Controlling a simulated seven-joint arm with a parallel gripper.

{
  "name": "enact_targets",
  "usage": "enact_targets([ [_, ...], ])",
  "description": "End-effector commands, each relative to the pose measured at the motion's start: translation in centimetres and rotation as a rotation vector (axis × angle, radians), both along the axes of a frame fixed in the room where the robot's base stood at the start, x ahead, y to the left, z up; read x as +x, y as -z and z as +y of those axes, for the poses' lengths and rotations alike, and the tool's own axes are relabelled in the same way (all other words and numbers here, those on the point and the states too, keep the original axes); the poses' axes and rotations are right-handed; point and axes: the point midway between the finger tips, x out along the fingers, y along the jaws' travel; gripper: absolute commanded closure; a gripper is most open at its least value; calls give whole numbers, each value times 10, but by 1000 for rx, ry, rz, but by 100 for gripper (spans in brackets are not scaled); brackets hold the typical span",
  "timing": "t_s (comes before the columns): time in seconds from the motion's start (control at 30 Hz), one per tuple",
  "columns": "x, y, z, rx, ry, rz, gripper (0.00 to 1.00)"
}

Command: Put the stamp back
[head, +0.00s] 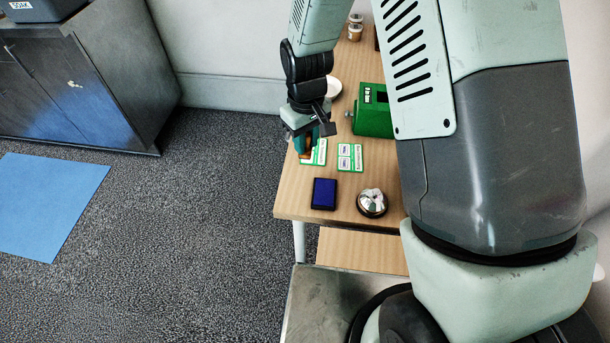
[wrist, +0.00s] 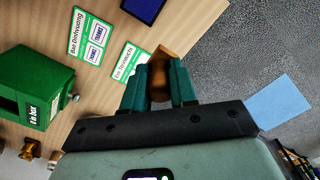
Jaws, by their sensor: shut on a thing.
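My gripper (head: 305,143) is at the left edge of the wooden table. Its teal fingers (wrist: 160,88) are shut on the stamp, a brown wooden piece (wrist: 161,82) that shows between them in the wrist view. The fingers hide much of it, and whether it touches the table cannot be told. A dark blue ink pad (head: 324,194) lies near the table's front; its edge also shows in the wrist view (wrist: 144,8). Two green-bordered cards lie beside the gripper: the right one (head: 350,157) bears two marks, and the left one (head: 320,153) is partly covered by my gripper.
A silver bell (head: 372,203) stands right of the ink pad. A green box (head: 373,120) with a slot stands behind the cards. A white dish (head: 334,88) and small jars (head: 355,28) are farther back. A blue mat (head: 50,200) lies on the floor.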

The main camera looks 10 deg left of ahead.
Motion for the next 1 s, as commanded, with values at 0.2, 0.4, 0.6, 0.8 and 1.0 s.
enact_targets([
  [0.2, -13, 23, 13, -4, 3, 5, 93],
  [0.4, -11, 54, 13, -1, 3, 1, 93],
  [0.6, -12, 70, 12, -1, 2, 2, 93],
  [0.8, -11, 96, 13, 0, 1, 1, 93],
  [1.0, -11, 96, 13, 1, 2, -1, 93],
])
